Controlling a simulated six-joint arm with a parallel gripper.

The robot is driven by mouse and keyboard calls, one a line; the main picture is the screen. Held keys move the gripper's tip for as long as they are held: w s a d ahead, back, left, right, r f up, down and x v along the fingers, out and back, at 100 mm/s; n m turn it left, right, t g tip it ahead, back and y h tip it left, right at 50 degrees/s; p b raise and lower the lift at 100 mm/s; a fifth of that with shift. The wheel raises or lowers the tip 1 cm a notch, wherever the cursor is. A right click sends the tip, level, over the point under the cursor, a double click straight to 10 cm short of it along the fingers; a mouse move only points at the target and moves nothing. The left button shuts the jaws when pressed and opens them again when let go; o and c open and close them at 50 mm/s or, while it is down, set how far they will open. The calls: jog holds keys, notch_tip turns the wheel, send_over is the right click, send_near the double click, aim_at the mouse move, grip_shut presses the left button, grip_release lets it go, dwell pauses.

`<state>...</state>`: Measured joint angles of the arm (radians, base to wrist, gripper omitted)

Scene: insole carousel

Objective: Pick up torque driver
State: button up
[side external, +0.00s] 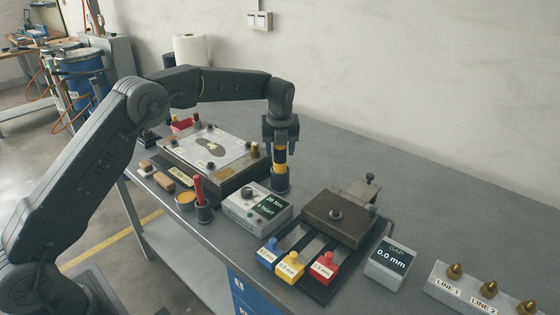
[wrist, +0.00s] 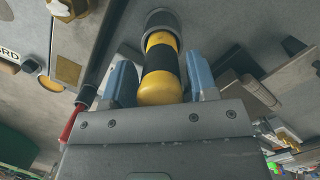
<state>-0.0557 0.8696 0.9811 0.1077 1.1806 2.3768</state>
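The torque driver (side external: 281,168) has a yellow handle with a black band and stands upright in a dark round holder (side external: 280,184) on the bench. In the wrist view the driver (wrist: 160,68) runs away from me into the grey ring of its holder (wrist: 160,18). My gripper (side external: 281,146) points down over the driver's top. In the wrist view my gripper's two blue fingers (wrist: 161,82) stand on either side of the handle. They look open, with a thin gap on the right; contact on the left is hard to judge. The driver's lower end is hidden in the holder.
A fixture with an insole plate (side external: 215,148) stands left of the driver. A display box (side external: 256,208) and a dark cup with a red-handled tool (side external: 203,208) are close in front. A brown block fixture (side external: 340,217) is to the right. The bench behind is clear.

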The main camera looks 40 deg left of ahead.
jog(key=shift+r, duration=0.1)
jog(key=c, duration=0.8)
jog(key=shift+o, duration=0.2)
notch_tip(320, 180, up, 10)
